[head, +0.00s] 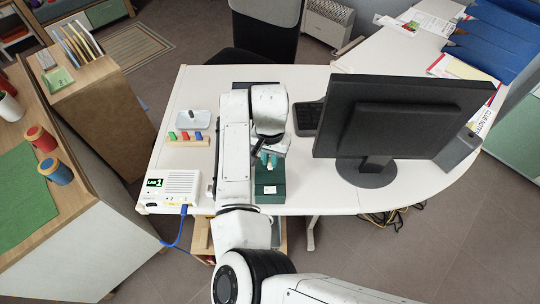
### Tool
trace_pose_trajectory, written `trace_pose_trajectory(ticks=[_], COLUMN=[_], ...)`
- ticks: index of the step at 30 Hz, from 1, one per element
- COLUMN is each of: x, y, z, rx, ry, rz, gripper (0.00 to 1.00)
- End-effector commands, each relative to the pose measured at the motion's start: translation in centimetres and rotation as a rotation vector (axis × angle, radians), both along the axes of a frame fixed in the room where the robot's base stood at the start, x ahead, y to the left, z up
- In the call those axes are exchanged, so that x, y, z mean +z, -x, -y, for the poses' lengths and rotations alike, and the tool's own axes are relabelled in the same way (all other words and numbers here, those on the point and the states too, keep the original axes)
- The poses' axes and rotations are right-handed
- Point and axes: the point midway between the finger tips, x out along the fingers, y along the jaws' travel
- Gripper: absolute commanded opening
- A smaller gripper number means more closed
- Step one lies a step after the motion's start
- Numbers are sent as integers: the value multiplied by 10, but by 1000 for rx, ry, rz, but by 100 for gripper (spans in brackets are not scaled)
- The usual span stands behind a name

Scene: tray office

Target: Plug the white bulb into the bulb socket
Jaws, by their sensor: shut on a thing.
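My gripper (269,160) is over the middle of the white desk, at the far end of the dark green box (270,188). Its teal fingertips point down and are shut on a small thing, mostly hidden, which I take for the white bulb. I cannot tell whether that thing touches the box. I cannot make out a bulb socket for certain. A pale grey base (193,119) with a small dark upright part stands on the desk left of my arm, and its kind is unclear.
A wooden block (187,143) with red, blue and green pieces is in front of the grey base. A white "LAB 1" box (180,186) with a blue cable (181,228) sits at the desk's left front. A black monitor (402,115) stands close right of my gripper, near a keyboard (307,118).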

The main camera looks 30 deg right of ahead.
Motion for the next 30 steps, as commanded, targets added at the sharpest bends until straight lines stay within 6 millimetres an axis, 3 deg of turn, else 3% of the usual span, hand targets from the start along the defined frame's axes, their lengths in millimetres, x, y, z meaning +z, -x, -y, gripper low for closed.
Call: trace_pose_trajectory(ticks=[30], x=[-5], y=[0], z=[0], rx=[1], ry=[0], rz=[0], gripper=[0])
